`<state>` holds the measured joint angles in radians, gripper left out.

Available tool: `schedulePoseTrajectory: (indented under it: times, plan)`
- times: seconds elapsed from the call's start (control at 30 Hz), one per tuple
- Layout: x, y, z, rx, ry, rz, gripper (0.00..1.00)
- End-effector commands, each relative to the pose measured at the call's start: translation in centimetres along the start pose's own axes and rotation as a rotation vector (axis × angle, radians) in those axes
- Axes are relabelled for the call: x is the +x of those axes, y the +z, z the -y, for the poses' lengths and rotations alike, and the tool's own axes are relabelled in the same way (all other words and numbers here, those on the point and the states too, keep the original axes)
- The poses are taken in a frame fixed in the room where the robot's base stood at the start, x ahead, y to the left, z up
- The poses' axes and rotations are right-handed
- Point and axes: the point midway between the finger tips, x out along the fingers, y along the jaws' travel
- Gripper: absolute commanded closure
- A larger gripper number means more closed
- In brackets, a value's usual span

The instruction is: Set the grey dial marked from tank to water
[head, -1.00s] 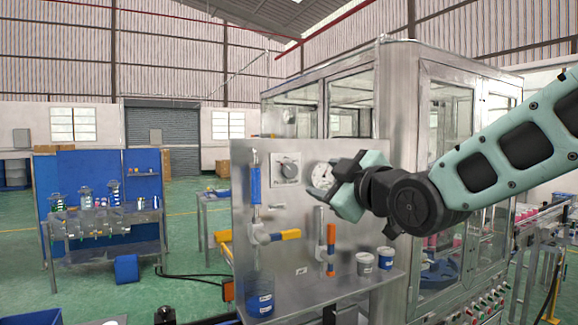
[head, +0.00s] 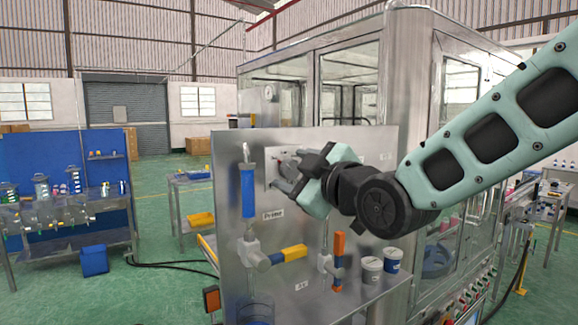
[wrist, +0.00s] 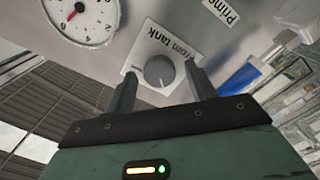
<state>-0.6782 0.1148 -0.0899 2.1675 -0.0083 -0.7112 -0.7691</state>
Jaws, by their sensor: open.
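The grey dial (wrist: 158,71) is a round knob on a white plate (wrist: 140,55) on the upright metal panel (head: 232,160). The plate's visible lettering reads "From tank". My gripper (wrist: 160,84) is open and faces the panel, with one finger to each side of the dial in the wrist view. Whether the fingers touch the dial I cannot tell. Which way the dial points is not clear.
A round gauge (wrist: 75,18) sits beside the dial plate. A blue-gripped vertical pipe (head: 248,192), a yellow-handled valve (head: 286,255) and an orange-handled valve (head: 339,255) project from the panel. Two small cups (head: 371,268) stand on its shelf. A glass-walled machine stands behind.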

Motion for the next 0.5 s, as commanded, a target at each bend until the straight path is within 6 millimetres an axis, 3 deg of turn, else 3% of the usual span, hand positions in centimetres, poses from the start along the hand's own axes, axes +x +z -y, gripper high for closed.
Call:
schedulePoseTrajectory:
  times: [0.23,0.27,0.4,0.5]
  plan:
    - [-0.02,0.00,0.01,0.000,0.000,0.000,0.45]
    - [-0.02,0.01,0.01,0.000,0.000,0.000,0.50]
    - [-0.02,0.01,0.02,0.000,0.000,0.000,0.89]
    - [-0.01,0.01,0.02,0.000,0.000,0.000,0.89]
